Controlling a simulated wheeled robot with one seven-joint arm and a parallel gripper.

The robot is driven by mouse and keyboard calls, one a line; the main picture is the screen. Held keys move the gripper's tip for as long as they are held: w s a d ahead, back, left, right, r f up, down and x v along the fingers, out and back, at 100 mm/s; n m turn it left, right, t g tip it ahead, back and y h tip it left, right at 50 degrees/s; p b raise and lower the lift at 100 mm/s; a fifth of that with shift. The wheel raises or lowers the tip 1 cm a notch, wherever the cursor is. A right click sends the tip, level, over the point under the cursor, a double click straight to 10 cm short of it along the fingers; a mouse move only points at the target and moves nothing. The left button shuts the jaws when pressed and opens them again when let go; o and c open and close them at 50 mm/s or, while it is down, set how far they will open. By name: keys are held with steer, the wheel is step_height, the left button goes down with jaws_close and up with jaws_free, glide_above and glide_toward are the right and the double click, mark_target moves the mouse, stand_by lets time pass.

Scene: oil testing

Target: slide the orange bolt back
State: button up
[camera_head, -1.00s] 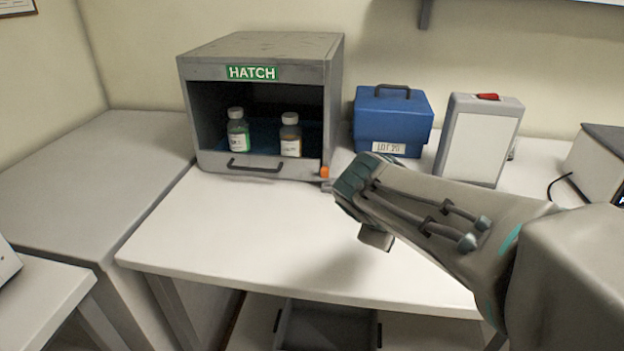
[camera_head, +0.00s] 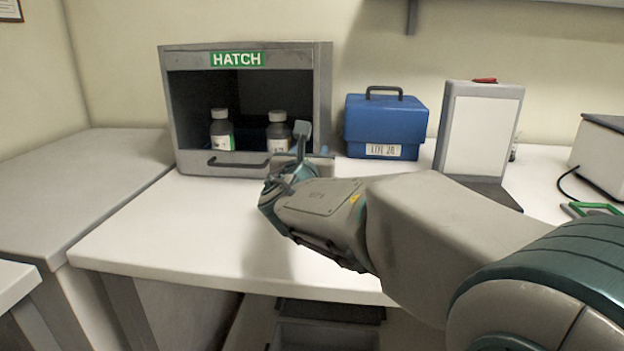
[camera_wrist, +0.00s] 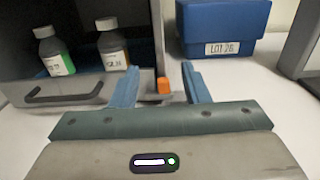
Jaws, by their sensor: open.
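The orange bolt (camera_wrist: 164,85) shows in the wrist view at the lower right front corner of the grey hatch box (camera_head: 322,100). In the head view my arm and gripper hide the bolt. My gripper (camera_wrist: 160,84) is open, with one blue finger on each side of the bolt as seen from the wrist. I cannot tell whether a finger touches it. In the head view my gripper (camera_head: 300,150) is at the hatch's right front corner.
Two bottles (camera_head: 221,130) (camera_head: 278,132) stand inside the hatch, behind its low front flap with a dark handle (camera_head: 238,163). A blue case (camera_head: 386,125) stands right of the hatch, then a white-fronted panel (camera_head: 481,130). The table (camera_head: 180,230) is clear in front.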

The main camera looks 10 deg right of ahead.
step_height(320, 180, down, 8)
steer(key=b, duration=0.3)
steer(key=x, duration=0.5)
steer(key=r+x, duration=0.1)
steer(key=x, duration=0.1)
steer(key=shift+w+d, duration=0.1)
steer(key=shift+w, duration=0.1)
